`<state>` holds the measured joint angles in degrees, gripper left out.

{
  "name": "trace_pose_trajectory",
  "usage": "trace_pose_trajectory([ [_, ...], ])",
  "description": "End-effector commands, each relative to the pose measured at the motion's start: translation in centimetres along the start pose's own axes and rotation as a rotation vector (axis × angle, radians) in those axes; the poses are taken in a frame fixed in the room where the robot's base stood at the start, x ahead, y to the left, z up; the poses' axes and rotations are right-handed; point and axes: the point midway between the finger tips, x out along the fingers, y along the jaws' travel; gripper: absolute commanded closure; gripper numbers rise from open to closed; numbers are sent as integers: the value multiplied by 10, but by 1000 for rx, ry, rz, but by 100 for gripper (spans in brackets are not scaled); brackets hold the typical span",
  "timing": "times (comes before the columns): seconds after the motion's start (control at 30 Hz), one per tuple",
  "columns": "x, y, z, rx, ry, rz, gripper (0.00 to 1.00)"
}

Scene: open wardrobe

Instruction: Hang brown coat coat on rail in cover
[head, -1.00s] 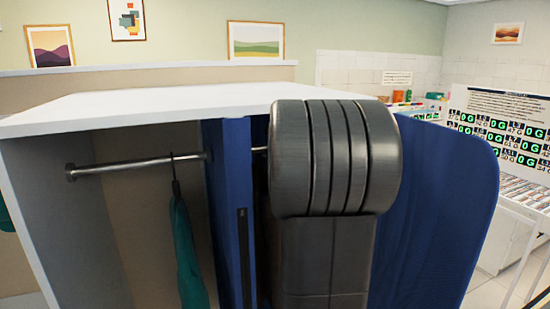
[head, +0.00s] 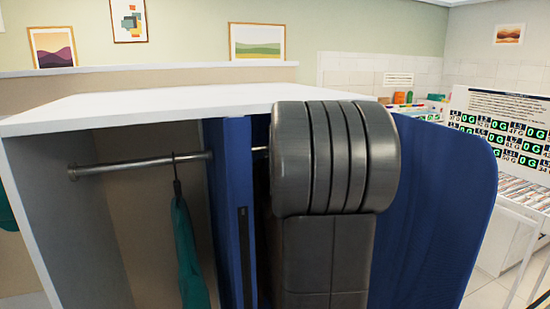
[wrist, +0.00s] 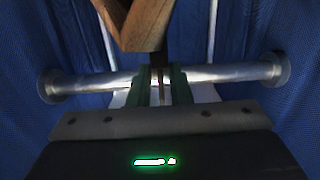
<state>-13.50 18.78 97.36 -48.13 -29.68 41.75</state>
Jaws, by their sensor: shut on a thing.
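In the wrist view my gripper (wrist: 161,88) has its green fingers shut on the hanger's slim dark stem. The brown wooden hanger (wrist: 145,28) shows at the top of that view; the coat's cloth cannot be made out. The metal rail (wrist: 95,85) runs across behind the fingers, inside the blue cover (wrist: 35,40). Whether the hook touches the rail cannot be told. In the head view the blue cover (head: 440,200) hangs at the wardrobe's right, and the rail (head: 130,164) enters it. My arm hides the gripper and hanger there.
A teal garment (head: 188,255) hangs on the rail left of the cover. The white wardrobe top (head: 150,108) lies over the rail. The cover's left panel (head: 232,200) stands close beside my arm. A shop counter (head: 500,225) is at the far right.

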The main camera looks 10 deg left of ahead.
Motion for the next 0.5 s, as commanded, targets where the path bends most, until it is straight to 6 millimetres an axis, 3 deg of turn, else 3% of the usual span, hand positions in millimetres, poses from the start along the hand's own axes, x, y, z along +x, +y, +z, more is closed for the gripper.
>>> trace_pose_trajectory([
  [0.5, 4, -1, 26, -2, 2, -1, 100],
])
